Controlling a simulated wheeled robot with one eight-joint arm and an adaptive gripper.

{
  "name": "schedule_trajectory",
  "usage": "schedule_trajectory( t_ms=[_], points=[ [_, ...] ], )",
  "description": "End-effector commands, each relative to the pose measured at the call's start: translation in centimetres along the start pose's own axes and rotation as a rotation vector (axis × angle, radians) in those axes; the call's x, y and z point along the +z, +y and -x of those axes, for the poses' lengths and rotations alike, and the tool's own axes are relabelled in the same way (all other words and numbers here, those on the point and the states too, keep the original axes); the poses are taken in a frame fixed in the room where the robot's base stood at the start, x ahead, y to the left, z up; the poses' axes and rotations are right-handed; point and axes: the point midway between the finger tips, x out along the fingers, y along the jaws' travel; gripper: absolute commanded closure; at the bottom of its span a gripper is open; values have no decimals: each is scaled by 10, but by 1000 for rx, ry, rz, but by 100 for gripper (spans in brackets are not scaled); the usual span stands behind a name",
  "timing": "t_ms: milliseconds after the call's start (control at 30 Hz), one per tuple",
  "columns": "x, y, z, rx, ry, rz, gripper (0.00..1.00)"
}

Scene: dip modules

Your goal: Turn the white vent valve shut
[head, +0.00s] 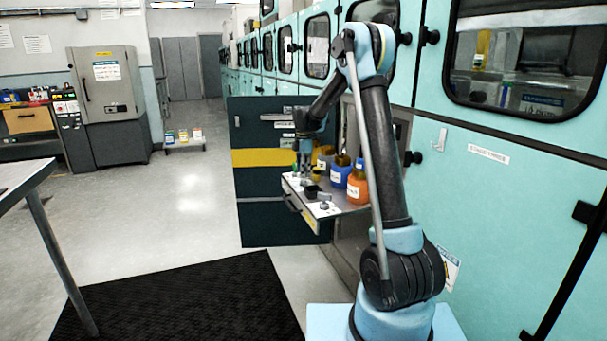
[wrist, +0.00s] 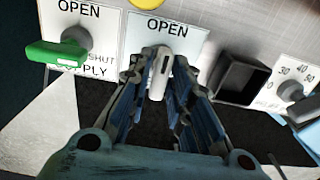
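In the wrist view the vent valve's pale handle (wrist: 161,70) stands in line with the OPEN mark at the top of its white plate (wrist: 165,22). My gripper (wrist: 161,78) has one finger on each side of the handle. The fingertips are very close to it, and I cannot tell whether they press on it. The fingers hide the lower part of the plate. In the head view my gripper (head: 303,168) is down at the shelf panel, and the white handle is too small to make out there.
A green supply valve handle (wrist: 56,54) lies crosswise just left. A dark square recess (wrist: 240,78) and a numbered dial (wrist: 290,91) are to the right. Blue (head: 340,176) and orange (head: 357,186) bottles stand on the shelf beside my gripper. Floor left of the shelf is clear.

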Motion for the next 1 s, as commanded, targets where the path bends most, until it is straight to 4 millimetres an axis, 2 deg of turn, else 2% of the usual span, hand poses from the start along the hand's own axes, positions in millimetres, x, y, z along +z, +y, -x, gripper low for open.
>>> schedule_trajectory(
  t_ms=[533,1000],
  points=[
    [0,1,0,1,0,-62,100],
    [0,1,1,3,0,-441,100]
  ],
)
